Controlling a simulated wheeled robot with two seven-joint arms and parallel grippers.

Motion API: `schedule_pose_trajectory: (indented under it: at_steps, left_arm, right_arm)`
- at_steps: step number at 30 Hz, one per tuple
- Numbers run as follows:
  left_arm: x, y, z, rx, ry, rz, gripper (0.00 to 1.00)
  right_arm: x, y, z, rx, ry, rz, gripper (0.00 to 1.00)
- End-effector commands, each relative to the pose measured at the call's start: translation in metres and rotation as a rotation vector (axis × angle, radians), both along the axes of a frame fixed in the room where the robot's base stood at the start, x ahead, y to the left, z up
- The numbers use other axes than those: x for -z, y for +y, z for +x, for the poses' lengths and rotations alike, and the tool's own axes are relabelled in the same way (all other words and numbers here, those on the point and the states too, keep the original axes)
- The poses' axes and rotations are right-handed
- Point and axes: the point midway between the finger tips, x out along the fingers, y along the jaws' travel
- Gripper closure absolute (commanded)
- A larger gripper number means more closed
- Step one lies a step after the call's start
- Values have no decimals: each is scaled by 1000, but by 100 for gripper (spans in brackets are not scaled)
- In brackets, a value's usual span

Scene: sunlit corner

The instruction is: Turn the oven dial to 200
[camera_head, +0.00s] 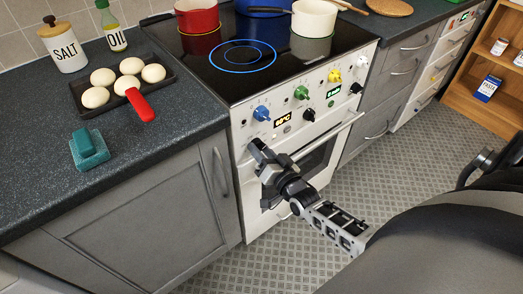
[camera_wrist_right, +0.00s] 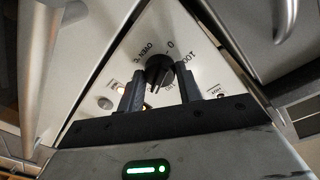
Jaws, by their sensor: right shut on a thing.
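The white oven (camera_head: 240,135) stands in the middle of the head view, with a lit display (camera_head: 284,119) that seems to read 60°C. My right gripper (camera_head: 257,151) is at the left part of its front panel. In the right wrist view the black oven dial (camera_wrist_right: 158,70) sits between the two fingers of my right gripper (camera_wrist_right: 158,88), which are shut on it. Printed marks, including 0 and what looks like 100, surround the dial. In the head view the gripper hides the dial. My left gripper is not in view.
Blue (camera_head: 262,113), green (camera_head: 301,92) and yellow (camera_head: 334,76) knobs sit along the panel above my gripper. The oven door handle (camera_head: 328,132) sticks out below. A red pot (camera_head: 197,17) and a white pot (camera_head: 314,18) stand on the hob. The floor in front is clear.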

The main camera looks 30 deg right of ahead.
Motion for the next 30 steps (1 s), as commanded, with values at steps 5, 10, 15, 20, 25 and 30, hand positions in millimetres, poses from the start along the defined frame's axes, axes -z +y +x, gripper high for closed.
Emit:
schedule_pose_trajectory:
  at_steps: [5, 10, 15, 20, 25, 30]
  left_arm:
    - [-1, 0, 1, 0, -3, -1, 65]
    - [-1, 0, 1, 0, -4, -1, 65]
    - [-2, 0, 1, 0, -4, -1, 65]
    - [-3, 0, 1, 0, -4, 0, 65]
    - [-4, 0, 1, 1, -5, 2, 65]
    - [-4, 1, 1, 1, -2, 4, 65]
  right_arm:
    - [1, 0, -1, 0, 4, -1, 88]
    - [1, 0, -1, 0, 2, -2, 43]
    - [0, 0, -1, 0, 1, -2, 43]
    - [1, 0, -10, 0, 2, -2, 43]
    - [1, 0, -43, 0, 6, -2, 43]
    - [1, 1, -85, -1, 7, -2, 43]
